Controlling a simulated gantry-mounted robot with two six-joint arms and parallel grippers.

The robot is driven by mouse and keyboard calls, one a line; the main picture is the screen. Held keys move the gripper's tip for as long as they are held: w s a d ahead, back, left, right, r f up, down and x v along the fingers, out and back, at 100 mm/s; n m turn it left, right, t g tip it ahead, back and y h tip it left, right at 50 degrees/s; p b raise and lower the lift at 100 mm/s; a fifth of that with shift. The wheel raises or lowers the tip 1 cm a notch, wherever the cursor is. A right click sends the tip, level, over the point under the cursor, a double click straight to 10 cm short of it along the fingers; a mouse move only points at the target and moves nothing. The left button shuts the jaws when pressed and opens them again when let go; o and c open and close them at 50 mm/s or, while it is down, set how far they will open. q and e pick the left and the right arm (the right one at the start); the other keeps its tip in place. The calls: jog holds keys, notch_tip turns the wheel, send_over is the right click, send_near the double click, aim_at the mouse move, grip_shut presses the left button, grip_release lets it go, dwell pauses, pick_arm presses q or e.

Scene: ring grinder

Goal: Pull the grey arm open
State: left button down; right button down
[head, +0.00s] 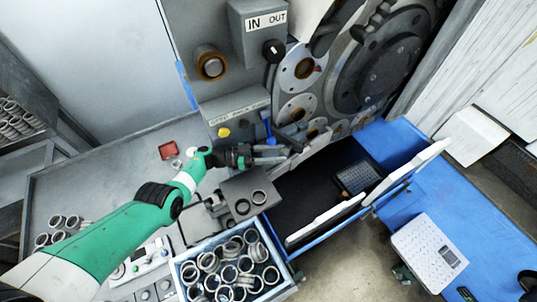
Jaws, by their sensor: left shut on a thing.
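The grey arm (312,147) is a pale grey bar at the front of the grinding machine, below its round flanges, in the middle of the head view. My left gripper (279,154) reaches in from the left and is shut at the near-left end of the grey arm. Its fingers cover that end, so the exact contact is hard to see. My right gripper is not in view.
A blue-edged bin of metal rings (178,264) stands below my left arm. A small block with two rings (222,190) sits just under the gripper. A control box (232,112) with yellow and blue knobs is above. A dark open tray (290,194) lies to the right.

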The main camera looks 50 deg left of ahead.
pick_arm(q)
jog(key=shift+r, duration=0.1)
dwell(0.3)
jog(key=shift+c, duration=2.3)
grip_release()
jog(key=shift+s, duration=0.1)
jog(key=p+v, duration=0.1)
jog(key=v, duration=1)
jog(key=shift+s+a, duration=0.15)
jog(key=shift+a, duration=0.1)
